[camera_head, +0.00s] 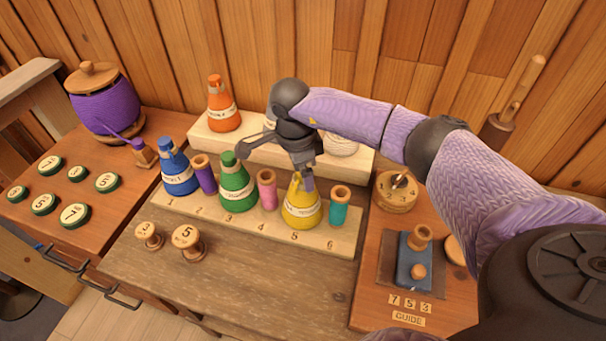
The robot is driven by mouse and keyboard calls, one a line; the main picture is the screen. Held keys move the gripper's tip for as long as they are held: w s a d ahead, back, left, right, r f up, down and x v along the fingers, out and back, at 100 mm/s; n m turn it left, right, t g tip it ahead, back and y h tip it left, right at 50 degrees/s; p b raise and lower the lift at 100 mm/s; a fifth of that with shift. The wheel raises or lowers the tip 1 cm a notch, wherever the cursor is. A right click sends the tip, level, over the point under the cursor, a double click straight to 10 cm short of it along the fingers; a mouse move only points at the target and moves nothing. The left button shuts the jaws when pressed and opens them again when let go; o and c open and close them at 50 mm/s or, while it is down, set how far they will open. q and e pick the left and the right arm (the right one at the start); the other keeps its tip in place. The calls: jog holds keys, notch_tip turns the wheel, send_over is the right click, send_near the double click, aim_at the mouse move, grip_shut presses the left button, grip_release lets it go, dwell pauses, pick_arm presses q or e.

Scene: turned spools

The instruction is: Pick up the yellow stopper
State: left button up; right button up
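A yellow cone-shaped bottle (301,210) with a pale label band stands on the front wooden rack at the place marked 5. The yellow stopper (296,178) seems to be at its top, largely hidden by my gripper. My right gripper (308,181) comes down from above, with its fingertips at the bottle's top. I cannot tell whether its fingers are apart or closed on the stopper. My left gripper is not in view.
Blue (179,174) and green (237,191) bottles, with purple, pink and teal spools, share the front rack (335,243). An orange bottle (222,109) stands on the rear riser. Two numbered wooden spools (187,241) stand in front. A blue block (413,262) is right.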

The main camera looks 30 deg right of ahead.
grip_shut()
jog(key=shift+r, duration=0.1)
